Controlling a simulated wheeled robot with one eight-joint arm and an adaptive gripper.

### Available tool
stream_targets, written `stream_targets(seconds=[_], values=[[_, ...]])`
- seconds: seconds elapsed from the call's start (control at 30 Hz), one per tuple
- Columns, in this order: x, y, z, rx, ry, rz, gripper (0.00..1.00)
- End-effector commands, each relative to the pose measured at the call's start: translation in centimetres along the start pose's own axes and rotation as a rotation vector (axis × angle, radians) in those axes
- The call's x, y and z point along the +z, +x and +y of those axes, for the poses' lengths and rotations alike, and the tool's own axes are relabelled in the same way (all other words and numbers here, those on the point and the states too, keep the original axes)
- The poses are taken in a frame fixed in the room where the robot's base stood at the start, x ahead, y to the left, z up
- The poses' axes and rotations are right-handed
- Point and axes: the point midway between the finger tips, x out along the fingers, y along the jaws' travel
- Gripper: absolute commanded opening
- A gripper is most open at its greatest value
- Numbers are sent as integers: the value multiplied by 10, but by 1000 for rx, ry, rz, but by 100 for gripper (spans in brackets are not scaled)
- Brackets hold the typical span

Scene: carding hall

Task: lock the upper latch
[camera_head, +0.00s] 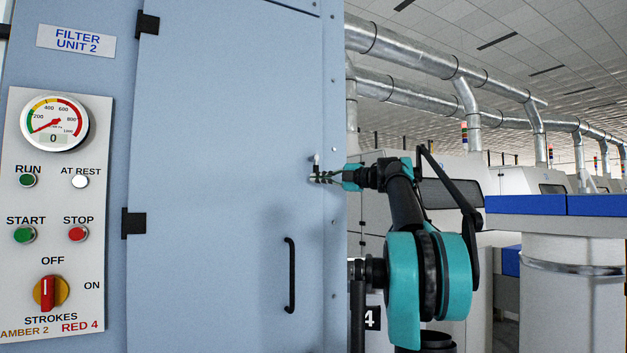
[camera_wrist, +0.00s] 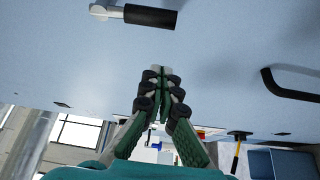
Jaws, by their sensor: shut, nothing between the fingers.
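A small latch (camera_head: 316,159) with a pale pivot sits near the right edge of the pale blue cabinet door (camera_head: 220,120). In the wrist view the latch shows a pale pivot at the left and a black grip (camera_wrist: 150,16) reaching right, near the top edge. My gripper (camera_head: 316,178) is beside the door, just below the latch pivot, and partly covers the latch in the head view. In the wrist view my gripper (camera_wrist: 161,78) is shut and empty, with a visible gap in the picture between its fingertips and the black grip. I cannot tell whether they touch.
A black door handle (camera_head: 290,275) stands lower left of my gripper and also shows in the wrist view (camera_wrist: 290,88). Black hinges (camera_head: 134,223) line the door's left side. A control panel (camera_head: 55,210) is far left. Machines and ducts stand behind at right.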

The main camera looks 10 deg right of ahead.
Motion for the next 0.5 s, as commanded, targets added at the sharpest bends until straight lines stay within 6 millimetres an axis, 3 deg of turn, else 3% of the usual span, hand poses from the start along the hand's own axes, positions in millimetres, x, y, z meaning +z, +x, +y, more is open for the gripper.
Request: stream_targets(seconds=[0.2, 0.5], values=[[1, -40, 2, 0, 0, -3, 0], [0, -62, 3, 0, 0, 1, 0]])
